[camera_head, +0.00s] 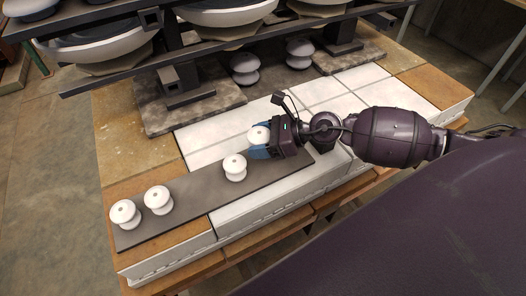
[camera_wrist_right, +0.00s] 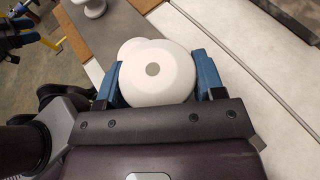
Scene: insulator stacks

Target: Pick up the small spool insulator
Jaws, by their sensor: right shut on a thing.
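My right gripper (camera_head: 259,142) reaches in from the right and is shut on a small white spool insulator (camera_head: 258,134). In the wrist view its blue fingers stand on either side of the insulator (camera_wrist_right: 158,72), whose round top has a grey centre. Its lower part is partly hidden by the gripper, and I cannot tell whether it touches the surface below. Another white spool insulator (camera_head: 235,167) stands upright on the dark mat (camera_head: 195,203), just left of the gripper. Two more spools (camera_head: 125,213) (camera_head: 158,199) stand at the mat's left end.
The white tiles (camera_head: 305,92) behind the gripper are mostly clear. The bench's front edge lies close to the mat.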

